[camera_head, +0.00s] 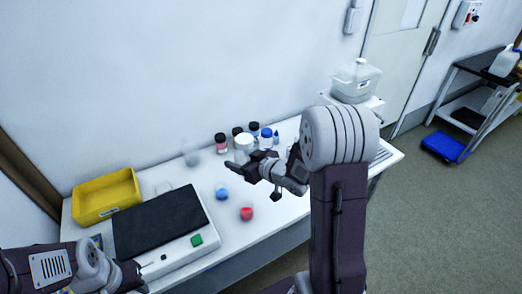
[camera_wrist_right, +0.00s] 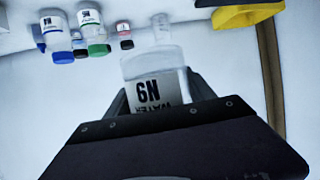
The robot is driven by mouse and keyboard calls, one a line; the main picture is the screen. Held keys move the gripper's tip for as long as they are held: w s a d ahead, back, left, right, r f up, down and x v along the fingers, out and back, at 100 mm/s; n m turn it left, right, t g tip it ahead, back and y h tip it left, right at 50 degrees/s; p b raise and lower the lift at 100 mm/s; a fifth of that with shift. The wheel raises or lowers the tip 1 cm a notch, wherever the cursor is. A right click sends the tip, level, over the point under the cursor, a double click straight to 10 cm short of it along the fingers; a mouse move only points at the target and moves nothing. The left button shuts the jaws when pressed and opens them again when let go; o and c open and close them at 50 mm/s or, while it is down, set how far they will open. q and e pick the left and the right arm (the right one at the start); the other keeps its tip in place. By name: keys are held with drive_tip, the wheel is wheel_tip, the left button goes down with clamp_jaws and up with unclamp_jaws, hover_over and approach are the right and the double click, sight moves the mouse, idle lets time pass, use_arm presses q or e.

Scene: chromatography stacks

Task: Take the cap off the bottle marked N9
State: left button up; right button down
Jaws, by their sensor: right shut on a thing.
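The bottle marked N9 (camera_wrist_right: 150,68) is clear with a white label that also reads WATER, and it shows upside down in the right wrist view. My right gripper (camera_wrist_right: 158,108) is shut on it, with a finger on each side. The gripper body hides the bottle's lower end in that view, and I see no cap there. In the head view my right gripper (camera_head: 250,168) is above the bench, by a whitish bottle (camera_head: 243,145) that looks like the held one. My left gripper (camera_head: 137,272) is at lower left, and its jaw opening is unclear.
Several dark- and blue-capped bottles (camera_head: 266,138) stand at the bench's back. A blue object (camera_head: 221,193) and a red object (camera_head: 246,213) are on the front part. A yellow bin (camera_head: 105,180) and a black-topped device (camera_head: 157,219) are at left. A clear container (camera_head: 355,82) is at the far right end.

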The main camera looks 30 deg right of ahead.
drive_tip(key=w+a+f+n+g+y, duration=0.1)
drive_tip(key=a+f+n+y, duration=0.2)
drive_tip(key=a, duration=1.3)
drive_tip(key=shift+w+f+g, duration=0.2)
drive_tip(key=shift+w+g, duration=0.1)
drive_tip(key=shift+a, duration=0.1)
